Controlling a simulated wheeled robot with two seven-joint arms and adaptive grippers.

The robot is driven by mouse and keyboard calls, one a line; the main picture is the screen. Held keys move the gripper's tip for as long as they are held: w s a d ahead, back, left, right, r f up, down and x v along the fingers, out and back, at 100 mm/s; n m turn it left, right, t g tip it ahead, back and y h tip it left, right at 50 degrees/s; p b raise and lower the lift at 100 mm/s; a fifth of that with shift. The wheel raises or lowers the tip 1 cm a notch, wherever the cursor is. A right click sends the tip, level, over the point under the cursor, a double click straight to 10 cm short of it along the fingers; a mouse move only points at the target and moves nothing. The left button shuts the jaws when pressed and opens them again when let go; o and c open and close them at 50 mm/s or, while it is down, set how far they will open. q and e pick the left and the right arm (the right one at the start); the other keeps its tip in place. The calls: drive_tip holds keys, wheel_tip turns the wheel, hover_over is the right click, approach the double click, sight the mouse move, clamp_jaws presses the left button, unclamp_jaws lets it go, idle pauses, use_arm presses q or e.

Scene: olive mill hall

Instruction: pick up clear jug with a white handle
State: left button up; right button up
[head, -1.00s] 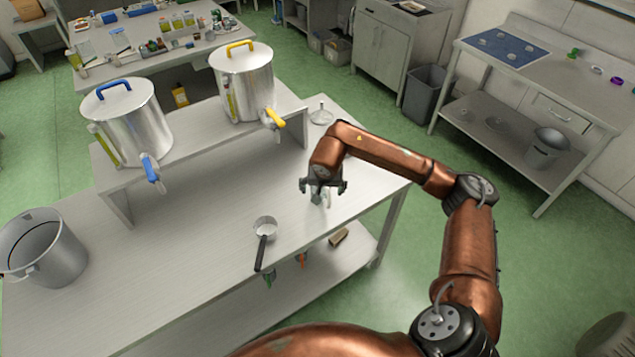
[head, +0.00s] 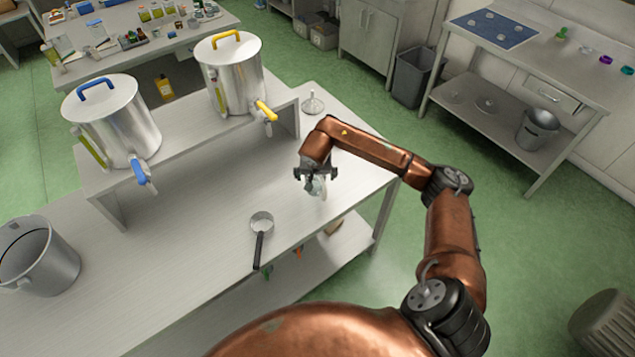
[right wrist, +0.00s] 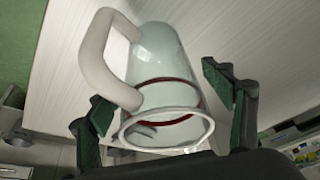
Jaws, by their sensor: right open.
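The clear jug with a white handle (right wrist: 165,60) fills the middle of the right wrist view, its open rim towards the camera and its white handle on the left. A dark red band runs around it. My right gripper (right wrist: 158,88) is open, with one finger on each side of the jug; the left finger is close by the handle, and a gap shows at the right finger. In the head view the jug (head: 319,188) is a small clear shape on the table, mostly hidden by my right gripper (head: 316,174). My left gripper is not in view.
Two steel drums with blue (head: 112,120) and yellow (head: 230,75) handles stand on a raised shelf behind. A steel bucket (head: 38,258) stands at far left. A funnel-like item (head: 312,103) is behind my arm.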

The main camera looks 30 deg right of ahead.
drive_tip(key=shift+w+f, duration=0.1)
drive_tip(key=c, duration=1.1)
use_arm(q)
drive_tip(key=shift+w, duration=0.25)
use_arm(e)
drive_tip(key=shift+c, duration=1)
